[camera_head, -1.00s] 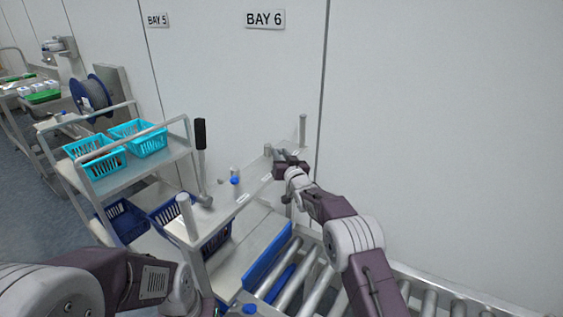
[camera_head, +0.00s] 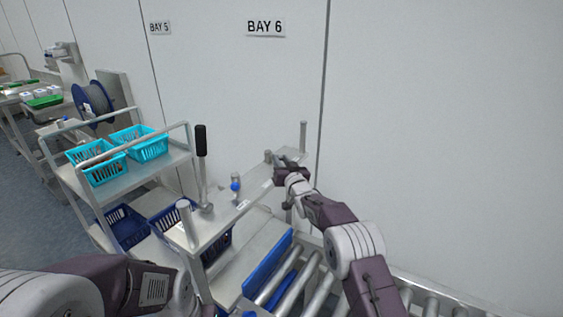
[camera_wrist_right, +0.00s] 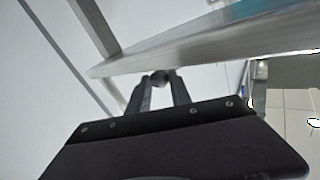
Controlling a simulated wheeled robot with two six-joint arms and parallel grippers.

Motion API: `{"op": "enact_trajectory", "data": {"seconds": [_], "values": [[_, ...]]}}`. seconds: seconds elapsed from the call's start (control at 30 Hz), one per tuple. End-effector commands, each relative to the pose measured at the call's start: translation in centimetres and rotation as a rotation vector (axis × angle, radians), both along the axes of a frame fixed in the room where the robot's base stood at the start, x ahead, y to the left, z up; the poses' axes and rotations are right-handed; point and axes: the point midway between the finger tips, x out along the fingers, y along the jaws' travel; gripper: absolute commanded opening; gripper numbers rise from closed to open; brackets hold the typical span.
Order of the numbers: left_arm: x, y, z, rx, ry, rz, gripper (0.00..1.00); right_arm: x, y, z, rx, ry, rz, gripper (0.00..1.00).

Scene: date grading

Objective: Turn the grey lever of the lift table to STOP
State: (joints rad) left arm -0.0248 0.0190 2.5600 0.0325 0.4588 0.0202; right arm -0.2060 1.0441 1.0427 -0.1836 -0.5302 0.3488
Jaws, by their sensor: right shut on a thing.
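My right gripper (camera_head: 283,170) is at the far end of the narrow metal panel. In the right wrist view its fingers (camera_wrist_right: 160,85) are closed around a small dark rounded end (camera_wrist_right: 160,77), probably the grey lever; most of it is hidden. The STOP mark cannot be read. A tall upright lever with a black grip (camera_head: 201,140) stands near the panel's near end, apart from the gripper.
A small blue knob (camera_head: 236,186) and a short grey post (camera_head: 268,156) stand on the panel (camera_head: 222,222). A trolley with turquoise baskets (camera_head: 152,148) is at the left. A roller conveyor (camera_head: 320,293) runs below. The wall is close behind the gripper.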

Motion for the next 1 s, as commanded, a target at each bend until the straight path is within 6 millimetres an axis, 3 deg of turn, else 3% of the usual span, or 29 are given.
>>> {"op": "enact_trajectory", "data": {"seconds": [0.1, 0.13, 0.2, 0.63, 1.0], "values": [[0.0, 0.0, 0.0, 0.000, 0.000, 0.000, 0.36, 0.0, 0.2, 0.9, 0.004, -0.018, 0.004, 0.00], [0.0, 0.0, 0.0, 0.000, 0.000, 0.000, 0.36, 0.0, 0.2, 0.9, 0.005, -0.018, 0.003, 0.28], [0.0, 0.0, 0.0, 0.000, 0.000, 0.000, 0.36, 0.0, 0.2, 0.8, 0.004, -0.016, 0.003, 0.46], [0.0, 0.0, -0.1, 0.000, 0.000, 0.000, 0.36, -0.5, -0.1, 0.3, 0.002, -0.006, 0.001, 0.46], [0.0, 0.0, -0.9, 0.000, 0.000, 0.000, 0.36, -5.6, -1.6, 0.2, 0.000, -0.007, 0.002, 0.46]]}}
